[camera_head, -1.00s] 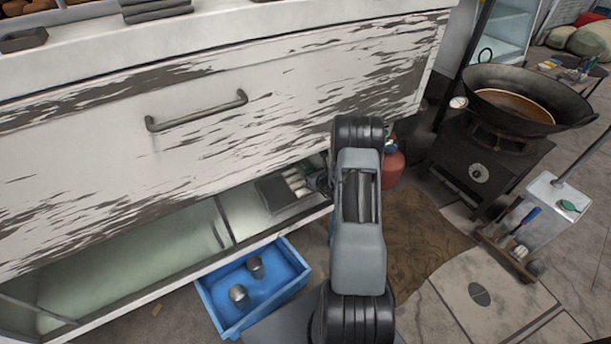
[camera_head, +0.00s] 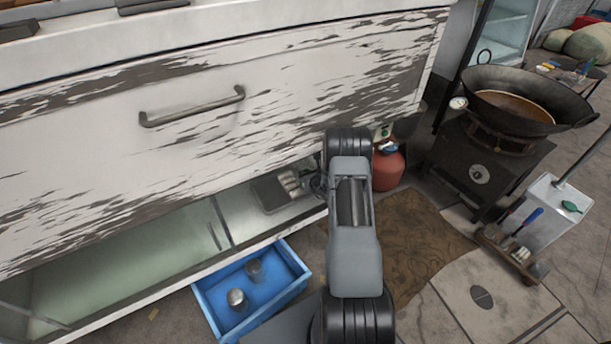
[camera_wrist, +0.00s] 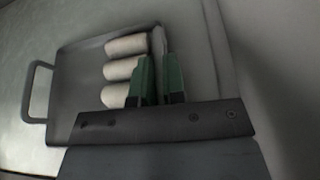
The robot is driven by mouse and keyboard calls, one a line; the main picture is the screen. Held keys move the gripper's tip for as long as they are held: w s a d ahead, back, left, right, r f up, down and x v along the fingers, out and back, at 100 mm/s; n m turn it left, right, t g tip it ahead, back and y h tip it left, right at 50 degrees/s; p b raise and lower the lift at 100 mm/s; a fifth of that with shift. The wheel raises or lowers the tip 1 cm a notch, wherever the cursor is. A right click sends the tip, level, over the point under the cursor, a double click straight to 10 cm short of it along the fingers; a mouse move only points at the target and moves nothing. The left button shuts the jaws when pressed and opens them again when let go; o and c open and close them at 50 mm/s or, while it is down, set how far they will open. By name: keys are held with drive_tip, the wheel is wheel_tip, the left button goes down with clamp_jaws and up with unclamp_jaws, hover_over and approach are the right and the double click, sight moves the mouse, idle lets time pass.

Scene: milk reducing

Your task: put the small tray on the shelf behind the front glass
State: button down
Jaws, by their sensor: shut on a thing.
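The small tray (camera_wrist: 80,75) is dark grey with a handle at its left end in the wrist view, and it carries three pale rolls (camera_wrist: 124,68). My gripper (camera_wrist: 158,72) has green fingertips closed on the tray's right rim, beside the rolls. In the head view the tray (camera_head: 268,195) is just inside the low opening of the white cabinet, above the pale shelf (camera_head: 270,226) at its right part. I cannot tell whether it touches the shelf. The front glass (camera_head: 120,245) is to the left of the tray. My arm hides most of my gripper there.
A blue crate (camera_head: 298,284) with two metal cups stands on the floor below the opening. The worn drawer front (camera_head: 230,130) overhangs the opening. A red gas bottle (camera_head: 388,167) and a wok (camera_head: 520,100) on a stove stand to the right.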

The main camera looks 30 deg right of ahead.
drive_tip(key=c, duration=1.2)
unclamp_jaws()
drive_tip(key=shift+r, duration=0.1)
drive_tip(key=p+v, duration=0.2)
drive_tip(key=v, duration=1)
drive_tip(key=shift+p, duration=0.35)
